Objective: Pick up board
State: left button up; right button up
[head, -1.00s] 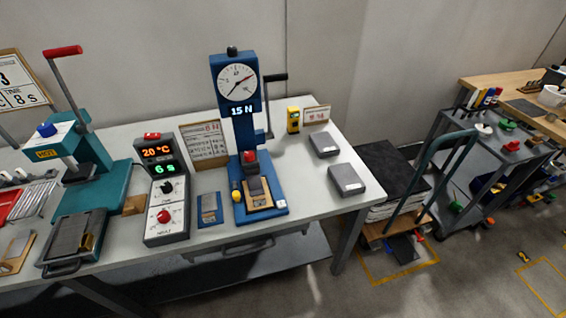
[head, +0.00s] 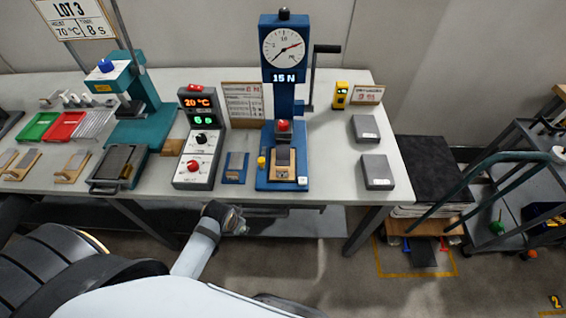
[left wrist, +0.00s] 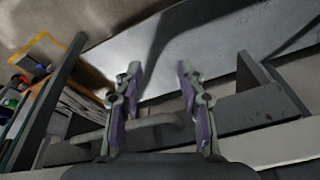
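Several small wooden boards with grey plates lie at the left end of the table; one (head: 73,166) lies just left of the black-framed hot plate (head: 117,166), another (head: 21,166) farther left. A similar wooden board (head: 283,181) with a dark pad sits on the base of the blue press (head: 283,110). My left gripper (left wrist: 158,88) is open and empty in the left wrist view, below or near the table's front edge, apart from any board. An arm of mine crosses the bottom of the head view. My right gripper cannot be made out.
The table (head: 335,150) also carries a teal press (head: 147,115), a control box (head: 197,150), a blue pad (head: 235,167), red and green trays (head: 66,126), and two grey boxes (head: 377,171). A trolley (head: 515,190) stands at right.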

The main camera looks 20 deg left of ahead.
aim_at(282, 170)
pick_arm(q)
notch_tip(282, 170, up, 11)
jog(key=w+d+m, duration=0.1)
jog(key=d, duration=0.1)
jog(key=w+r+m+h, duration=0.1)
jog(key=w+m, duration=0.1)
jog(key=w+d+r+m+h, duration=0.1)
jog(key=w+m, duration=0.1)
jog(key=w, duration=0.1)
jog(key=w+d+r+m+h, duration=0.1)
jog(key=w+r, duration=0.1)
jog(key=w, duration=0.1)
jog(key=shift+d+m+g+p, duration=0.25)
jog(key=shift+m+g+p, duration=0.05)
jog(key=shift+m+p, duration=0.1)
jog(key=w+d+r+m+g+h, duration=0.1)
jog(key=w+d+r+m+h, duration=0.1)
jog(key=w+r+m, duration=0.6)
jog(key=shift+n, duration=0.7)
jog(key=f, duration=0.1)
jog(key=d+f, duration=0.1)
jog(key=s+f, duration=0.1)
jog(key=shift+d+f+b, duration=0.4)
jog(key=shift+p+x, duration=0.4)
jog(key=shift+x, duration=2.4)
jog(key=shift+a, duration=0.1)
grip_shut()
